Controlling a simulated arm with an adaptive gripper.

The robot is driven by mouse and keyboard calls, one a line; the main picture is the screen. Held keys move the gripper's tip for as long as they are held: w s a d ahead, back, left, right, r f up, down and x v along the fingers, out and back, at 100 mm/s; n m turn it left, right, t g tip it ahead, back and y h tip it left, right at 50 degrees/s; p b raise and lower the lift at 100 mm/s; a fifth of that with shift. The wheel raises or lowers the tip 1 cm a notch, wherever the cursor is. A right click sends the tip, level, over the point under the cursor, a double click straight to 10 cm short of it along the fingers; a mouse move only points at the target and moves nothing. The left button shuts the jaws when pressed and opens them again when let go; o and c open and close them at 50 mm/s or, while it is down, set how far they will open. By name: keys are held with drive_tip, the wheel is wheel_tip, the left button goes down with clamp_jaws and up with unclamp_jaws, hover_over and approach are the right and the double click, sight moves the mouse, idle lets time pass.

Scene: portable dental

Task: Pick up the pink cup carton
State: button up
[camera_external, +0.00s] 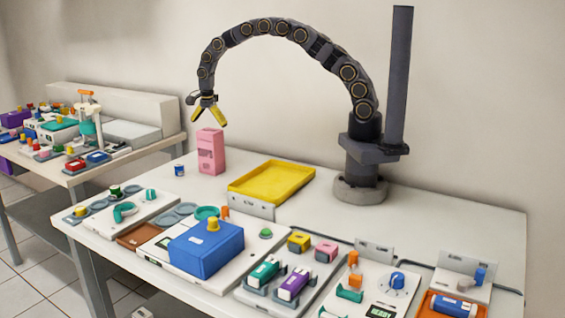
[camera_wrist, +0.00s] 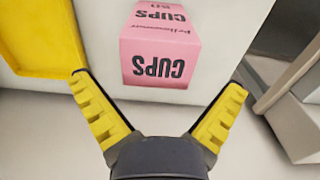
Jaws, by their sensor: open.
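The pink cup carton (camera_external: 211,152) stands upright on the white table, left of the yellow tray. In the wrist view the carton (camera_wrist: 160,52) shows its top and one side with dark "CUPS" lettering, upside down in the picture. My gripper (camera_external: 209,117) is above the carton, with its yellow fingers pointing down and spread apart. In the wrist view the open fingers (camera_wrist: 160,88) frame the near part of the carton from either side. The gripper is empty, and a gap shows between the fingers and the carton.
The yellow tray (camera_external: 271,182) lies right of the carton. A small blue cup (camera_external: 179,170) stands to its left. A blue box (camera_external: 206,247) and several dental devices fill the front of the table. A second table (camera_external: 97,165) with more items is at left.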

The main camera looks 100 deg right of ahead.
sight(210, 141)
wheel_tip(210, 141, down, 5)
drive_tip(key=shift+s+a+r, duration=0.1)
drive_tip(key=shift+r, duration=0.1)
drive_tip(key=c, duration=0.9)
drive_tip(key=shift+r, duration=0.1)
